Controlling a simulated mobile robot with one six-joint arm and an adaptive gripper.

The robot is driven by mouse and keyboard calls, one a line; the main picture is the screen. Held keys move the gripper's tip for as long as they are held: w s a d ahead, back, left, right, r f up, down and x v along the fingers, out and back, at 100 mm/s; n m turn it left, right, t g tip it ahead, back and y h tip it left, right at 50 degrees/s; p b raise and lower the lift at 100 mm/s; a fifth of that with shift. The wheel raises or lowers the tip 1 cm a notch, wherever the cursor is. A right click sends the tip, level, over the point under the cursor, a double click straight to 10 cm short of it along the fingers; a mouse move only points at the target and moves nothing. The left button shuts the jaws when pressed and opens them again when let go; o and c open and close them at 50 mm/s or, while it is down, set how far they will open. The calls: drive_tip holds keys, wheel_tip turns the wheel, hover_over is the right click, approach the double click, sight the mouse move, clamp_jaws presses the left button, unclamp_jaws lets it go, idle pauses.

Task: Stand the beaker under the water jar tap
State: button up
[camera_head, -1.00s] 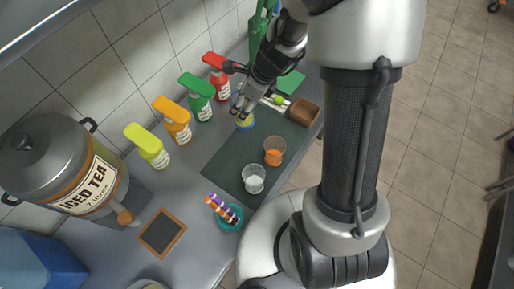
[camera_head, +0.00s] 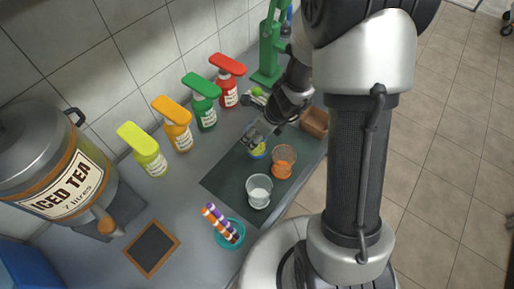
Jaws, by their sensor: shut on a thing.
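My gripper (camera_head: 262,136) is shut on a small clear beaker with yellow contents (camera_head: 257,151), over the dark mat (camera_head: 226,180). The gripper hides much of this beaker, and I cannot tell whether its base touches the mat. A clear beaker with orange contents (camera_head: 283,162) and one with white contents (camera_head: 259,192) stand upright on the mat. At the left is a large metal jar (camera_head: 62,180) labelled "ICED TEA", with its tap (camera_head: 107,223) low on the front. No jar labelled water shows.
Yellow (camera_head: 148,153), orange (camera_head: 176,130), green (camera_head: 203,107) and red (camera_head: 228,87) capped bottles line the wall side. A green press (camera_head: 270,62) is at the back.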

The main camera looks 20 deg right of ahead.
drive_tip(key=shift+f+b, duration=1.7)
drive_tip(key=shift+f, duration=0.8)
drive_tip(key=shift+f, duration=0.15)
drive_tip(key=o, duration=1.5)
drive_tip(key=shift+o, duration=0.2)
